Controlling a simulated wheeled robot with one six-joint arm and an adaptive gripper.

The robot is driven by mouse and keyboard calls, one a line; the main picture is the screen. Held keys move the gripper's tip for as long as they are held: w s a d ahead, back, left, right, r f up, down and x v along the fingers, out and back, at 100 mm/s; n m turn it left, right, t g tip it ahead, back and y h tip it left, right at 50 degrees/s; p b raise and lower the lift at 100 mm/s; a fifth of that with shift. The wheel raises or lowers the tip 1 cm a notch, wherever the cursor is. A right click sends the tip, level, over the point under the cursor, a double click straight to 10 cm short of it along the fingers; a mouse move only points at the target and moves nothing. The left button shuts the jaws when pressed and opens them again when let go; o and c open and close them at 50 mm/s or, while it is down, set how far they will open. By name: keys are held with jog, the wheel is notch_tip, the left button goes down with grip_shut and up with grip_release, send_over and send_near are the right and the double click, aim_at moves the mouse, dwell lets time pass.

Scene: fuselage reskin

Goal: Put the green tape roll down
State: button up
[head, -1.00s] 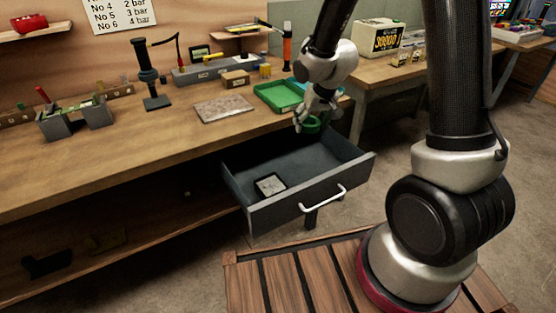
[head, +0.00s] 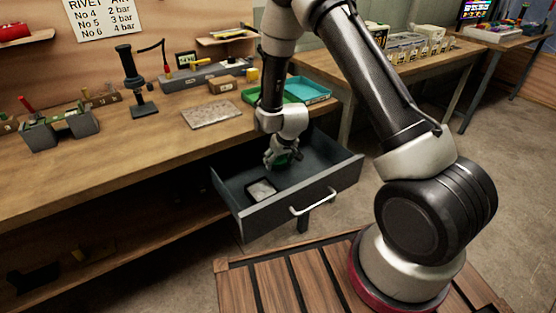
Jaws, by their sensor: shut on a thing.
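The green tape roll (head: 283,160) is in my gripper (head: 278,162), partly hidden by the fingers. My gripper is shut on it and points down inside the open grey drawer (head: 323,189) under the workbench. I cannot tell whether the roll touches the drawer floor. A small flat pale square with a dark edge (head: 261,190) lies in the drawer, in front and to the left of the roll.
The drawer's front wall has a white handle (head: 313,203). The drawer's right part looks clear.

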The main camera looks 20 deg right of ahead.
jog(key=shift+w+f, duration=0.25)
jog(key=shift+w, duration=0.05)
jog(key=shift+f, duration=0.15)
jog(key=o, duration=1.1)
